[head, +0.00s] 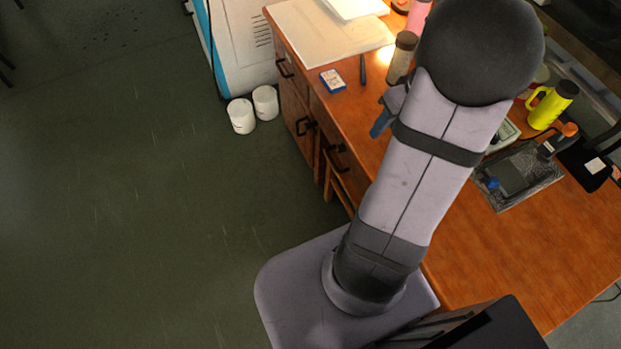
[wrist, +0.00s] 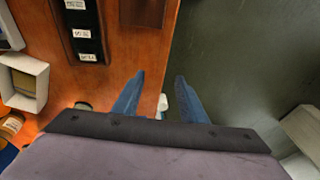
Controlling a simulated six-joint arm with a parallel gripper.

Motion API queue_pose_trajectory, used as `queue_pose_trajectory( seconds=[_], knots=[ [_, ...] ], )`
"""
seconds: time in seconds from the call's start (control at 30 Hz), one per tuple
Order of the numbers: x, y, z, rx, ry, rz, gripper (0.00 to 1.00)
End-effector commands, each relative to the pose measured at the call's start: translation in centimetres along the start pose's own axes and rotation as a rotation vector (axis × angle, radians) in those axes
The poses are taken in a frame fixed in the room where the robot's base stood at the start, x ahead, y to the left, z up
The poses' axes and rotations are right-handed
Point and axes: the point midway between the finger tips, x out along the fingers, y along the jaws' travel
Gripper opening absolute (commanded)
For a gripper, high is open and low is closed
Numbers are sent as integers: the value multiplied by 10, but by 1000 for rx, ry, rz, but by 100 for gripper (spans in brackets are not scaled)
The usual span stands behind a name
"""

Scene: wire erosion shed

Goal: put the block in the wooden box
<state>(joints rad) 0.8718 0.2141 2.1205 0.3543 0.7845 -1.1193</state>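My gripper (wrist: 160,76) shows in the wrist view with its two blue fingers apart and nothing clearly held between them. It hangs over the edge of the wooden desk (wrist: 110,55), with dark floor to the right. In the head view a blue finger of my gripper (head: 381,121) shows beside my arm, over the desk's left side. I cannot make out the block in either view. I cannot pick out the wooden box with certainty; a brown, box-like piece (wrist: 143,12) is cut off at the top of the wrist view. My arm hides part of the desk.
The desk holds a blue-and-white packet (head: 333,81), a dark pen-like item (head: 363,70), a jar (head: 401,58), a yellow bottle (head: 551,105) and a dark tray (head: 517,174). A pale-rimmed container (wrist: 25,82) is left of my gripper. Two white tubs (head: 241,116) stand on the floor.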

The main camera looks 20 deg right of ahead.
Motion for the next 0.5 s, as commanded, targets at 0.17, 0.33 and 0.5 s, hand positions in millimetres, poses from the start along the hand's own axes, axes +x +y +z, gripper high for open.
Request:
queue_pose_trajectory(
  seconds=[0.17,0.33,0.5],
  knots=[
    [14,-97,-4,-15,-110,-3,39],
    [22,-166,16,-15,-182,35,39],
    [25,-206,40,-16,-215,82,39]
  ],
)
